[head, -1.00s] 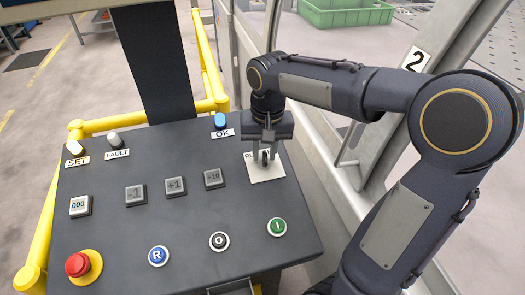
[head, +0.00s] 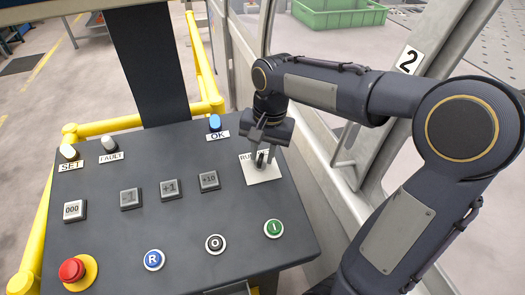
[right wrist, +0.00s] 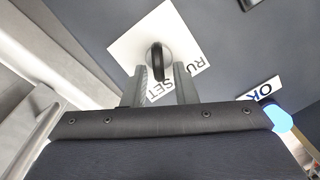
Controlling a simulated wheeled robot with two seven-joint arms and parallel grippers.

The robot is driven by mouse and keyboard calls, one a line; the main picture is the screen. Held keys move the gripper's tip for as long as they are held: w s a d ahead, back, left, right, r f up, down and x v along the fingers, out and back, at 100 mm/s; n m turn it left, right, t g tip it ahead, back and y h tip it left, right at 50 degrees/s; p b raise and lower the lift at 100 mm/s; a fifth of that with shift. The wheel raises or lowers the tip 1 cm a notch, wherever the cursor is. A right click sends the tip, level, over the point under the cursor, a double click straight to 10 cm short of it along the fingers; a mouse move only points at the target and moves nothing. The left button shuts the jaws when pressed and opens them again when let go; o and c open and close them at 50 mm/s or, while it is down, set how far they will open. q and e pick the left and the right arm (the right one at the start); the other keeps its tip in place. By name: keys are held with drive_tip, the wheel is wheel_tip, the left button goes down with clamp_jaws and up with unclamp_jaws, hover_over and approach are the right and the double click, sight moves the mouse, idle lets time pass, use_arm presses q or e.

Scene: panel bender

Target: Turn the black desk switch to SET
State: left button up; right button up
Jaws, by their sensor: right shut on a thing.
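The black desk switch (right wrist: 158,60) stands on a white plate (head: 263,174) at the right of the sloping desk. In the right wrist view the plate's labels show in part: RU and SET. The knob's near end lies close to the SET word; whether it has fully clicked over I cannot tell. My right gripper (head: 261,160) is over the plate, pointing down, with its jaws shut on the switch and its body turned at an angle to the desk. The fingers hide part of the switch in the head view. My left gripper is not in view.
The desk (head: 120,235) carries a SET lamp (head: 69,151), FAULT lamp (head: 109,143), blue OK lamp (head: 215,122), several grey keys, round buttons and a red emergency stop (head: 72,270). Yellow rails (head: 203,60) stand behind; a machine frame (head: 345,140) stands at right.

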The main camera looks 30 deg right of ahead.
drive_tip(key=o, duration=0.6)
drive_tip(key=r, duration=0.8)
drive_tip(key=shift+s+d, duration=0.3)
drive_tip(key=shift+s, duration=0.05)
drive_tip(key=shift+f, duration=0.1)
